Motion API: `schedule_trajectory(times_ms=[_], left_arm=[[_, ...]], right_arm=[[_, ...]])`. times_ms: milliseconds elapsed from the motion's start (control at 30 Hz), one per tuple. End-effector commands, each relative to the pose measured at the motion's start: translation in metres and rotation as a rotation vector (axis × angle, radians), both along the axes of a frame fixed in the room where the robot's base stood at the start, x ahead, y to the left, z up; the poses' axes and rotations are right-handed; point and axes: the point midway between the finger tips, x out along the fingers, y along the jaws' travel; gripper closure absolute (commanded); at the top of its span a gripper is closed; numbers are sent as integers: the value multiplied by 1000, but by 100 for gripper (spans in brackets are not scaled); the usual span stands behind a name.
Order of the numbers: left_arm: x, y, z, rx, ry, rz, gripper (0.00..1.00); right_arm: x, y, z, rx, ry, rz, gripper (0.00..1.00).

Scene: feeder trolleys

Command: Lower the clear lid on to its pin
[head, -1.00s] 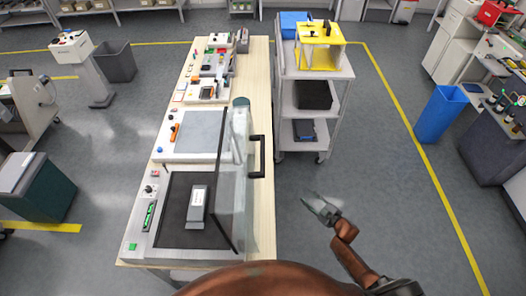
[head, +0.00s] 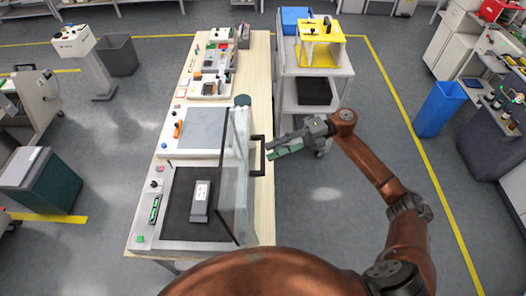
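The clear lid (head: 236,185) stands raised, nearly upright, at the right side of the near station (head: 190,245). Its black handle (head: 262,156) sticks out to the right over the table edge. My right gripper (head: 270,151) reaches in from the right, its fingertips pointing left close to the handle. The fingers look spread, with a gap between them; I cannot tell whether they touch the handle. A grey device (head: 201,201) lies on the station's black mat (head: 182,208). I cannot make out the pin. My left gripper is not in view.
A grey trolley (head: 318,72) with a yellow frame (head: 320,45) stands behind my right forearm. Other stations line the long wooden table (head: 264,100). A blue bin (head: 439,108) stands at the right.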

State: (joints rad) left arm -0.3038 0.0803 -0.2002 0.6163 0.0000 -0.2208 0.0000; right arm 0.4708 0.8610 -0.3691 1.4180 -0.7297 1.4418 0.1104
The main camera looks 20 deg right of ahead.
Motion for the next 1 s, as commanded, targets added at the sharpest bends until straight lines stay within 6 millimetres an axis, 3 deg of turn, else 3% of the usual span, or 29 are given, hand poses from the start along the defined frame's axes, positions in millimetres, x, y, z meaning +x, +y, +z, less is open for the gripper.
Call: schedule_trajectory(times_ms=[100, 300, 633, 1000], left_arm=[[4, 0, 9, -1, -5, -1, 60], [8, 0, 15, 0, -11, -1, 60], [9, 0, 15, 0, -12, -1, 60], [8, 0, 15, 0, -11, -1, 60]], right_arm=[[-3, 19, 1, 3, -1, 1, 67], [-4, 38, -2, 3, 1, -2, 67], [-4, 41, -4, 3, 1, -3, 67], [-4, 41, -4, 3, 1, -3, 92]])
